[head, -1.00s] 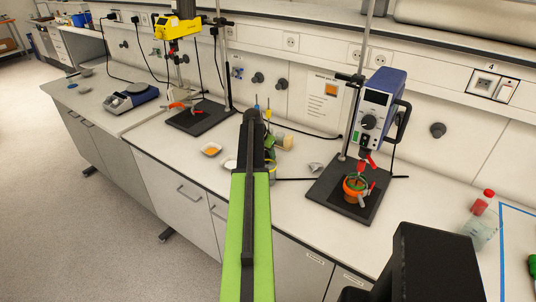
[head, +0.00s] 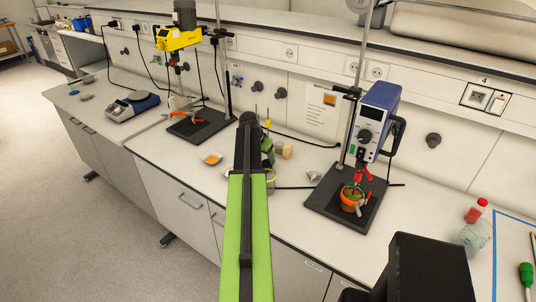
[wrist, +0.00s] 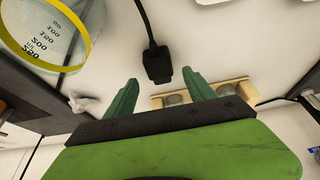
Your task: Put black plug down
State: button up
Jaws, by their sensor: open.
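The black plug (wrist: 157,66) lies on the pale bench top in the wrist view, just beyond and between my open fingers, with its black cable running up and away. It looks free of the fingers. My gripper (wrist: 163,88) is open, with its two green fingers spread and nothing held between them. In the head view my gripper (head: 267,150) is mostly hidden behind my own arm, and the plug cannot be made out there.
A wooden block (wrist: 235,92) with round pieces is close by the right finger. A graduated beaker (wrist: 45,50) with a yellow rim is at upper left. In the head view, a blue stirrer (head: 377,120) on a black stand is right; small dishes (head: 212,158) are left.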

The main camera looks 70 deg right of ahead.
jog(key=p+v, duration=0.5)
jog(key=v, duration=0.2)
jog(key=shift+r, duration=0.15)
jog(key=shift+a, duration=0.1)
jog(key=w+a+f+n+t+y, duration=0.1)
jog(key=w+a+n, duration=0.4)
jog(key=w+a, duration=1)
jog(key=w+a+n+t+y, duration=0.1)
jog(key=w+a+n, duration=0.4)
jog(key=w+a, duration=1.05)
jog(key=s+a+n+y, duration=0.2)
jog(key=a+n, duration=0.9)
jog(key=a, duration=3)
jog(key=shift+s+a+f+g, duration=0.3)
jog(key=shift+s+f+g, duration=0.15)
jog(key=shift+s, duration=0.5)
